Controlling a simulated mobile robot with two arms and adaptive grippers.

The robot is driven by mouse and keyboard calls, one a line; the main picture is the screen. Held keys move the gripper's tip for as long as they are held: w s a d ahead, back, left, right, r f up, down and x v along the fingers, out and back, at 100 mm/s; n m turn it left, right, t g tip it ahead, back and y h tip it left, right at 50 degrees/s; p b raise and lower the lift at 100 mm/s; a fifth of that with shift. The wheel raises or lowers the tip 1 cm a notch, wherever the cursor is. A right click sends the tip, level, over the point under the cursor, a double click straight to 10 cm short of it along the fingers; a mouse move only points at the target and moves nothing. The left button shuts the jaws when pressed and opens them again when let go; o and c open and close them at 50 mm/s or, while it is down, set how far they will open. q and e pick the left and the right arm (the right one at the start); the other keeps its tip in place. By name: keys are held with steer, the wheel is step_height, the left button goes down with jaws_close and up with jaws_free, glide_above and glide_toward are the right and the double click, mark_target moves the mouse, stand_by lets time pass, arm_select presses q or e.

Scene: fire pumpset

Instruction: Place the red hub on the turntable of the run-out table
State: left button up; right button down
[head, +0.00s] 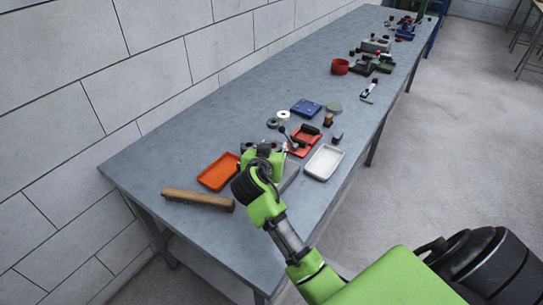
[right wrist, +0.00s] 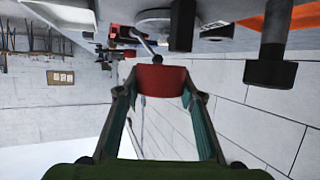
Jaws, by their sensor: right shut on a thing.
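My right gripper (head: 264,152) is low over the near part of the bench. In the right wrist view its two fingers (right wrist: 161,88) are closed on the sides of the red hub (right wrist: 162,79). The hub is hidden by the gripper in the head view. A grey round plate, which looks like the turntable (right wrist: 155,14) of the run-out table, shows beyond the hub, with a gap in the picture. In the head view a grey base (head: 291,176) shows partly beside my gripper; the rest is covered. My left gripper is not in view.
Dark posts (right wrist: 271,65) stand close by in the wrist view. A blue plate (head: 306,107) lies farther back.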

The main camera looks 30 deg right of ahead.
steer(key=shift+w+f, duration=0.2)
steer(key=shift+w, duration=0.05)
step_height(320, 180, down, 3)
steer(key=shift+w+f+p, duration=0.1)
steer(key=shift+f+p, duration=0.05)
steer(key=shift+p, duration=0.25)
steer(key=c, duration=1.8)
jaws_free()
steer(key=shift+f, duration=0.25)
steer(key=shift+o, duration=0.6)
steer(key=shift+r, duration=0.1)
